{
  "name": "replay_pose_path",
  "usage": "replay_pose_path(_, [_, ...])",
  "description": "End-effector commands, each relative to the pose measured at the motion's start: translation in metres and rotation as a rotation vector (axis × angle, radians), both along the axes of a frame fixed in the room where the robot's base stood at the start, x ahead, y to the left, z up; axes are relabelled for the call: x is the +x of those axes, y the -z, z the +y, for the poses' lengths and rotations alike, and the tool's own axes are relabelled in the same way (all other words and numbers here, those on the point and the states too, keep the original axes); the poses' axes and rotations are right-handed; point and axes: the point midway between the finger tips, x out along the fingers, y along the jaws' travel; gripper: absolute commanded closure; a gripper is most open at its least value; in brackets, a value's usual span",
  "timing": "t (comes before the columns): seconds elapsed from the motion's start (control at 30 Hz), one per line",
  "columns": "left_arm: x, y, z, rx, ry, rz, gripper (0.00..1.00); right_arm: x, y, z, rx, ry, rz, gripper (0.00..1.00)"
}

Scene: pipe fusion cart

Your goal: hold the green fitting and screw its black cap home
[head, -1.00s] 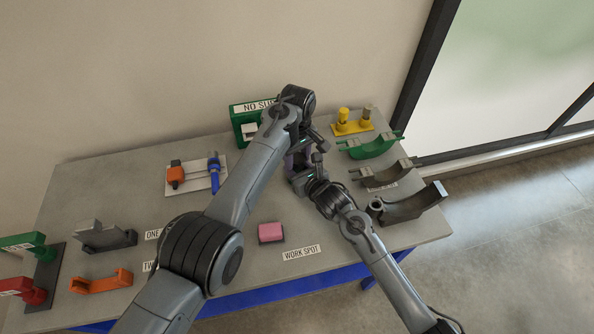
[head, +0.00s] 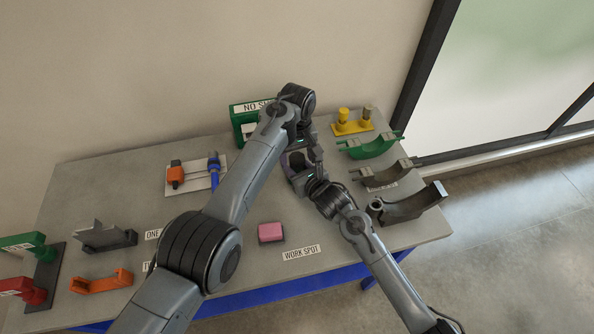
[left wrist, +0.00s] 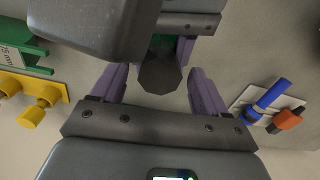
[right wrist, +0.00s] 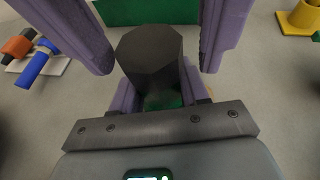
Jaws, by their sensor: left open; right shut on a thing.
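The black faceted cap (left wrist: 160,78) sits at the top of the green fitting, in the middle of the left wrist view. It also shows in the right wrist view (right wrist: 150,52). My left gripper (left wrist: 157,70) is open, with one purple finger on each side of the cap and a gap to both. My right gripper (right wrist: 160,92) is shut on the green fitting (right wrist: 165,101), which shows only in part below the cap. In the head view, the arms hide the cap and fitting. How far the cap is screwed down cannot be told.
A pink block (head: 270,232) lies near the WORK SPOT label (head: 301,252). A green box (head: 240,120) stands at the back. A yellow stand (head: 351,128) and several curved cradles (head: 375,148) are at the right. A white board (head: 197,184) with blue and orange parts lies left.

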Motion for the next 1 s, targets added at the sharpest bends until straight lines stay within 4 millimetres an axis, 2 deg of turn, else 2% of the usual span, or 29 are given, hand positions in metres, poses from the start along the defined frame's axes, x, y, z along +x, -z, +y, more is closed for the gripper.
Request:
replay_pose_path(0.33, [0.0,-0.037,0.0,-0.002,0.001,-0.002,0.26,0.0,0.0,0.0,0.0,0.0,0.0,1.0])
replay_pose_path(0.7, [0.0,-0.042,0.0,0.0,0.0,0.0,0.26,0.0,0.0,0.0,0.0,0.0,0.0,1.0])
replay_pose_path(0.87, [0.0,-0.042,0.0,0.0,0.0,0.0,0.01,0.0,0.0,0.0,0.0,0.0,0.0,1.0])
replay_pose_path(1.0, [0.0,-0.042,0.0,0.0,0.0,0.0,0.0,0.0,0.0,0.0,0.0,0.0,0.0,1.0])
